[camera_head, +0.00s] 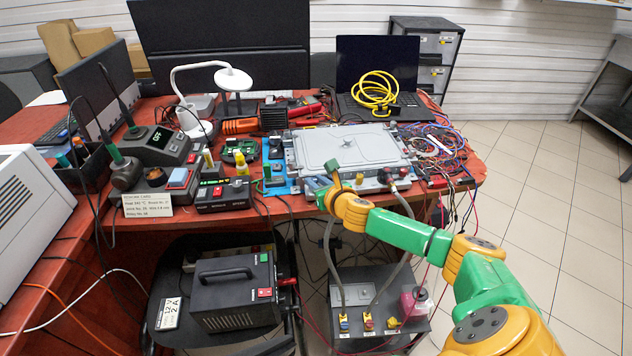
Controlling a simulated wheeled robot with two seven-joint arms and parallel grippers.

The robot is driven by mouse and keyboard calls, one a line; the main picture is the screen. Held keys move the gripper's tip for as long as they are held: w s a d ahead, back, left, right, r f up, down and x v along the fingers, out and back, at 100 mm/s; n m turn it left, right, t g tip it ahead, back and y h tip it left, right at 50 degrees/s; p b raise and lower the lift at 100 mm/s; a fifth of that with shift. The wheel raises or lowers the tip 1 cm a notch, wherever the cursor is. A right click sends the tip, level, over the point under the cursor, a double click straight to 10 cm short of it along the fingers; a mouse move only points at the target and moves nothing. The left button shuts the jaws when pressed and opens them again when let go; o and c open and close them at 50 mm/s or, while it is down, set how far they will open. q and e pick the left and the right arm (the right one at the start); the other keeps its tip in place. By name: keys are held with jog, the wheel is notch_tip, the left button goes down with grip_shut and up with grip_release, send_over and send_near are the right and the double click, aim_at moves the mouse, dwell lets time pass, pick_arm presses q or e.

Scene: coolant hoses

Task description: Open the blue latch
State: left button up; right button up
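A flat grey metal case (300,150) lies on the red table, with hose fittings along its front edge. A small bluish part (314,184) shows at its front left corner and may be the blue latch. It is too small to tell whether it is open or closed. My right gripper (327,184) is at this corner, close to the bluish part. Its fingers are small and overlap the fittings, so I cannot tell contact or opening. A connector with blue on it (344,322) sits on the grey unit below the table. My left gripper is not in view.
Two grey hoses (398,262) run from the case front down to the grey unit (352,290). A red-capped fitting (391,178) stands right of my gripper. Loose wires (435,145), a laptop (376,65) and a black power supply (236,290) crowd the area.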

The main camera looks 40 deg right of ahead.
grip_shut()
jog(key=shift+a+r+m+h+p, duration=0.15)
jog(key=shift+m+h+p, duration=0.45)
jog(key=shift+m+h, duration=0.15)
jog(key=shift+w+a+m+g+h+p, duration=0.1)
jog(key=shift+m+g+h+p, duration=0.25)
jog(key=shift+m+g+h, duration=0.25)
jog(key=shift+w+a+m+g+h, duration=0.1)
jog(key=shift+m+g+h, duration=0.7)
jog(key=shift+m+h, duration=0.7)
jog(key=shift+h, duration=0.25)
jog(key=shift+o, duration=2.2)
grip_release()
